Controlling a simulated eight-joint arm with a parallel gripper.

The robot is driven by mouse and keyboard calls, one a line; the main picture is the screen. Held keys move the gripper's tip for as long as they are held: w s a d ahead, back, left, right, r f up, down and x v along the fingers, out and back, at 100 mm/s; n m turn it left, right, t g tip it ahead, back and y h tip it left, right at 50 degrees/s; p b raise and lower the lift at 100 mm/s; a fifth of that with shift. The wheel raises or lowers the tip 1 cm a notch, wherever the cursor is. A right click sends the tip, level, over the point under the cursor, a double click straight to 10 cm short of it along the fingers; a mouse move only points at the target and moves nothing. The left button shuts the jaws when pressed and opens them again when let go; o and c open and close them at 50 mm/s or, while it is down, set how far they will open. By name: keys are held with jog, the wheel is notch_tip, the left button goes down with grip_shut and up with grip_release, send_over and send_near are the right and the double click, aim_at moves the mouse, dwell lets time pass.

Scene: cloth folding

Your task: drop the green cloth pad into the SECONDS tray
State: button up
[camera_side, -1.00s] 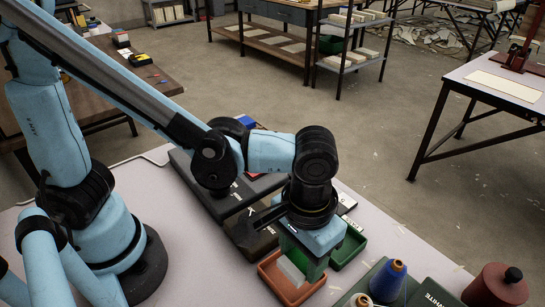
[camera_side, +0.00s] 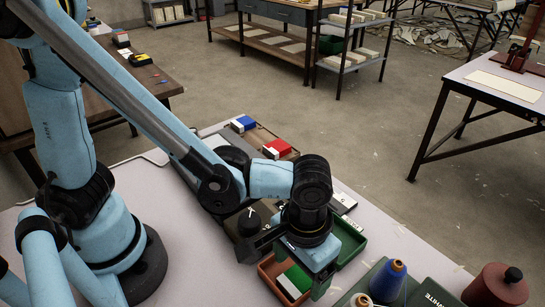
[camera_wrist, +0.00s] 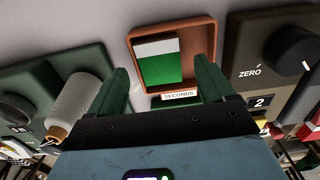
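The green cloth pad (camera_side: 294,282), with a white band along one edge, lies inside the terracotta tray (camera_side: 267,276). In the wrist view the pad (camera_wrist: 160,66) lies between the tray's walls, and the tray (camera_wrist: 208,38) carries a SECONDS label (camera_wrist: 179,95) on its near side. My gripper (camera_wrist: 161,68) is open, its two green fingers wide apart and empty. The fingers are nearer the camera than the pad and do not appear to touch it. In the side view my wrist is above and beside the tray and hides part of it.
A green tray (camera_side: 351,244) stands right behind the SECONDS tray. A blue thread cone (camera_side: 388,281) and a dark red canister (camera_side: 497,287) stand to the right. Blue (camera_side: 243,123) and red (camera_side: 277,148) pads lie behind. A ZERO-marked scale (camera_wrist: 262,75) is beside the tray.

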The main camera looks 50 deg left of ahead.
notch_tip(320, 180, up, 12)
dwell(1.0)
jog(key=w+a+t, duration=0.2)
jog(key=a+t, duration=0.1)
jog(key=a, duration=0.8)
jog(key=w+a+t, duration=0.3)
jog(key=a+t, duration=0.1)
jog(key=a, duration=0.7)
jog(key=shift+w+f, duration=0.2)
jog(key=shift+f, duration=0.25)
jog(key=shift+d, duration=0.1)
